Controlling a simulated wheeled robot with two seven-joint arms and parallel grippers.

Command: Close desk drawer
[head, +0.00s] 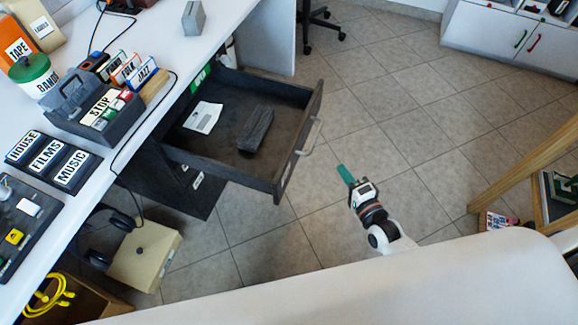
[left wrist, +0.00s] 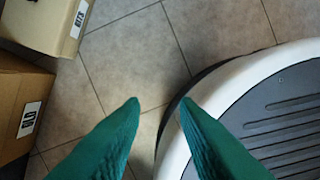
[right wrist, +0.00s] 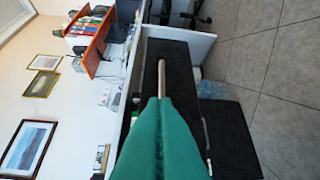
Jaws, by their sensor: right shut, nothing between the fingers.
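The dark grey desk drawer (head: 296,145) is pulled well out from under the white desk in the head view. A white card (head: 203,117) and a dark block (head: 255,130) lie inside it. Its light handle (head: 309,138) is on the front panel. My right gripper (head: 346,175), with green fingers, is shut and empty, in front of the drawer and apart from it. In the right wrist view its fingertips (right wrist: 160,98) point at the handle (right wrist: 162,78). My left gripper (left wrist: 161,101) is open and empty above the floor in the left wrist view.
The white desk (head: 120,150) carries a grey caddy (head: 94,110), labelled boxes and a cable. A box with headphones (head: 145,255) stands on the floor below. A wooden frame (head: 530,170) stands at right. The tiled floor before the drawer is clear.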

